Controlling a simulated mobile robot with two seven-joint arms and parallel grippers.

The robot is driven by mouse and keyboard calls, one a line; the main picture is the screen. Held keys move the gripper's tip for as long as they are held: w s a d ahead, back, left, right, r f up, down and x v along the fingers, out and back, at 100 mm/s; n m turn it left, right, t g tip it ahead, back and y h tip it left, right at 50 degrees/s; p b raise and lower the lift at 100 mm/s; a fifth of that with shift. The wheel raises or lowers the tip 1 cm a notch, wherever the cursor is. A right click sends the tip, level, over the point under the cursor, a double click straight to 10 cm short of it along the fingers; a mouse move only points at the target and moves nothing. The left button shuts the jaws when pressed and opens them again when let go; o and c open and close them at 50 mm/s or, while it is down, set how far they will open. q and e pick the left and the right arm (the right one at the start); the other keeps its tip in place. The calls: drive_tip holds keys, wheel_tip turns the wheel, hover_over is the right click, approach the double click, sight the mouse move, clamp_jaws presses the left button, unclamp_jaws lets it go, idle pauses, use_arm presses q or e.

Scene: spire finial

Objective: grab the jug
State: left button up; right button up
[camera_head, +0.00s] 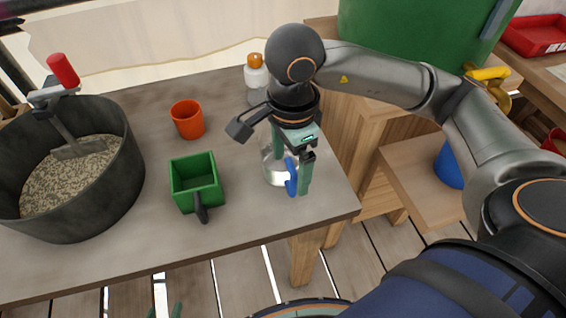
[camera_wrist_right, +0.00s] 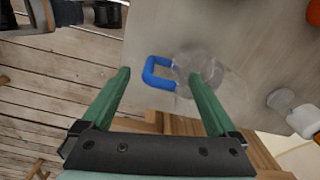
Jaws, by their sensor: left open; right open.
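The jug is clear with a blue handle. It stands near the right end of the table in the head view (camera_head: 272,172), partly hidden by my right gripper (camera_head: 291,165). In the right wrist view the jug (camera_wrist_right: 196,66) lies ahead of the open green fingers. Its blue handle (camera_wrist_right: 150,72) shows between the fingertips, and the right-hand finger overlaps the clear body. I cannot tell whether a finger touches the jug. Only the green fingertips of my left gripper (camera_head: 165,306) show at the bottom edge of the head view, apart and away from the jug.
A white bottle with an orange cap (camera_head: 256,74) stands behind the jug. An orange cup (camera_head: 187,119), a green square scoop (camera_head: 196,182) and a large dark tub (camera_head: 110,190) are to the left. The table's (camera_head: 245,232) right edge is close to the jug.

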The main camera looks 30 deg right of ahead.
sight(288, 188)
wheel_tip(288, 188, down, 5)
drive_tip(key=shift+w+f+b, duration=0.1)
drive_tip(key=shift+w+b, duration=0.05)
drive_tip(key=shift+b, duration=0.25)
clamp_jaws()
idle(0.6)
drive_tip(key=shift+a, duration=0.1)
